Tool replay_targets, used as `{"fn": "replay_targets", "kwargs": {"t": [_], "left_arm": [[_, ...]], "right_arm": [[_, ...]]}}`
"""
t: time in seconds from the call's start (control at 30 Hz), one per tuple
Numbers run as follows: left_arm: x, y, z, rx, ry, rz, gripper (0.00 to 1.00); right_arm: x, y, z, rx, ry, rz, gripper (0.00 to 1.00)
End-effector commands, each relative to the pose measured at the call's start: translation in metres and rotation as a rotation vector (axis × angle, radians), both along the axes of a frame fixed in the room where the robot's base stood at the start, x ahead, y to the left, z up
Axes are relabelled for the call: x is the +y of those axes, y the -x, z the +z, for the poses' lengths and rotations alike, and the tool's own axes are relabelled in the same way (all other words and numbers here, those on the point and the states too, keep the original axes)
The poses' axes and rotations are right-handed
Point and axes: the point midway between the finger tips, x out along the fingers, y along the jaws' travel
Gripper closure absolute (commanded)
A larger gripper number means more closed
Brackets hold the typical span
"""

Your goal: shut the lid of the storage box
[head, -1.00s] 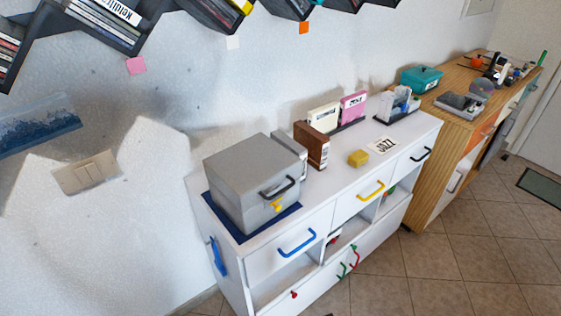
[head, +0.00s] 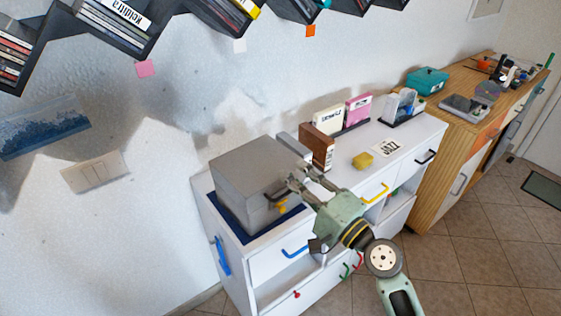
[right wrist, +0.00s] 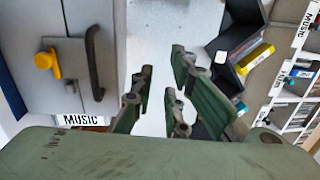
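The grey storage box (head: 240,185) stands on a dark blue mat (head: 228,222) at the left end of the white cabinet. Its top looks flat and level. Its front has a dark handle and a yellow latch (head: 282,206); both the handle (right wrist: 94,62) and the latch (right wrist: 47,62) show clearly in the right wrist view. My right gripper (head: 298,178) is in front of the box's right front side, close to the handle and partly hiding it. In the right wrist view the gripper's fingers (right wrist: 160,90) are apart with nothing between them. My left gripper is out of view.
A brown book-like box (head: 322,150), a pink box (head: 358,107) and a yellow block (head: 362,160) stand further right on the white cabinet (head: 412,132). A wooden cabinet (head: 440,108) with a teal box (head: 428,79) stands beyond. Shelves of discs hang above.

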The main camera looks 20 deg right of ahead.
Motion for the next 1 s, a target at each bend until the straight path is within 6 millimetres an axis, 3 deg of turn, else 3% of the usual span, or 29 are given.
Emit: {"fn": "replay_targets", "kwargs": {"t": [0.1,0.33,0.67,0.83,1.0], "left_arm": [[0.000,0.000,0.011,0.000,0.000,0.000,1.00],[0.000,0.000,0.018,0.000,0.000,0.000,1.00],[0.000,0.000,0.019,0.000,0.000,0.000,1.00],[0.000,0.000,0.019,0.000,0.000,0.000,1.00],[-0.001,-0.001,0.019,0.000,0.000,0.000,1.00]], "right_arm": [[0.009,-0.020,0.007,-0.001,-0.002,0.000,0.86],[0.020,-0.044,0.008,0.001,0.003,0.001,0.86],[0.022,-0.049,0.007,0.001,0.005,0.001,0.86],[0.022,-0.048,0.007,0.001,0.005,0.001,0.99],[0.022,-0.048,0.007,0.001,0.005,0.001,1.00]]}}
